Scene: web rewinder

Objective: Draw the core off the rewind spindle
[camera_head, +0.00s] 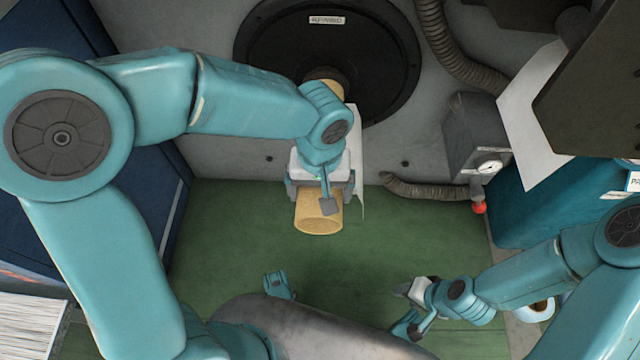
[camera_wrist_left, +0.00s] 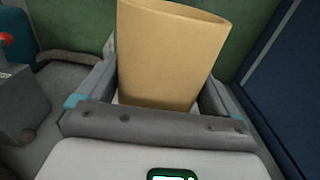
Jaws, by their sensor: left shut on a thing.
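The core is a tan cardboard tube (camera_head: 319,218). Its near end points toward me, and a tan part also shows by the black round flange (camera_head: 275,55) of the rewind spindle. My left gripper (camera_head: 320,190) is shut around the tube, with a finger on each side. In the left wrist view the tube (camera_wrist_left: 170,55) stands between the two fingers (camera_wrist_left: 150,105). My arm hides the tube's middle, and I cannot tell how much of it is on the spindle. My right gripper (camera_head: 405,295) is low on the right, away from the core; its jaw opening is unclear.
A white sheet (camera_head: 357,165) hangs just right of the tube. A grey box with a gauge (camera_head: 488,168) and a red knob (camera_head: 479,208) stands right, beside ribbed hoses (camera_head: 425,190). A blue cabinet (camera_head: 150,190) is at left. The green floor (camera_head: 400,250) is largely clear.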

